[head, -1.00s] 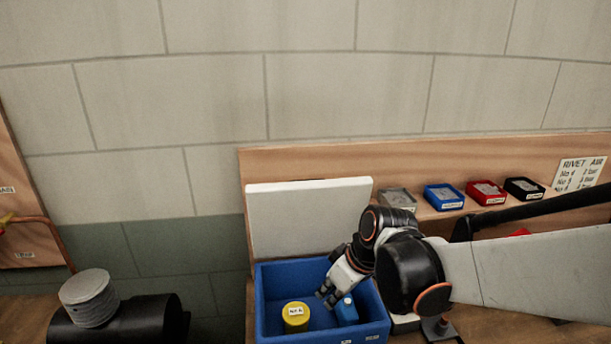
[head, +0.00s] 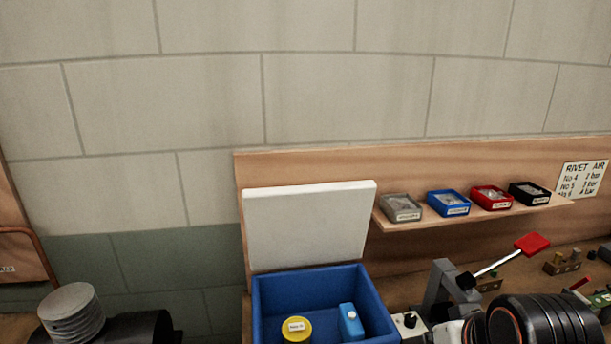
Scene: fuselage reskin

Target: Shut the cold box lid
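The cold box (head: 376,300) is a blue open-topped box on the bench at the lower middle of the head view. Its white lid (head: 308,226) stands upright at the back edge, open. Inside are a yellow round tin (head: 296,328) with a label and a blue container (head: 350,321), apart from each other. My gripper is not in view. Only a black, rounded part of my arm shows at the bottom right, to the right of the box.
A shelf behind holds grey (head: 402,208), blue (head: 447,203), red (head: 489,197) and black (head: 529,193) trays. A tool with a red-handled lever (head: 532,244) stands right of the box.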

